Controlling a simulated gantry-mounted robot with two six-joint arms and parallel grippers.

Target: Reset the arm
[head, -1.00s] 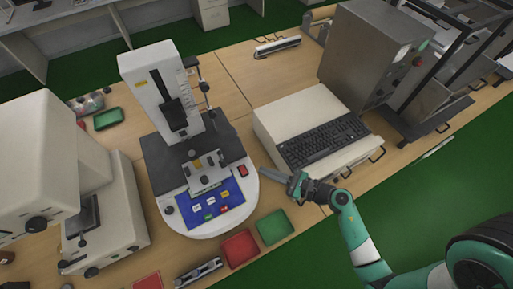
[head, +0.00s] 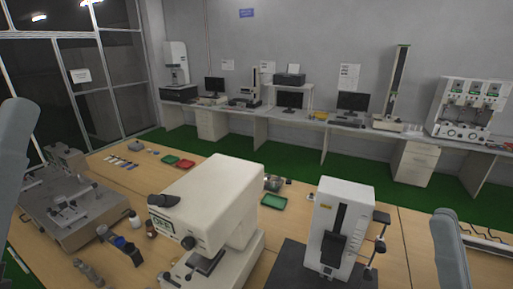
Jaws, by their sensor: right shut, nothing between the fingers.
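Another grey part of my body stands along the left edge, cut off by the frame. I cannot make out a left gripper there.
A white microscope-like instrument (head: 218,205) and a white upright tester (head: 341,222) stand on the near wooden table. A grey machine (head: 75,205) is at its left. Red and green trays lie behind. A wall bench with monitors (head: 352,102) stands beyond a green floor.

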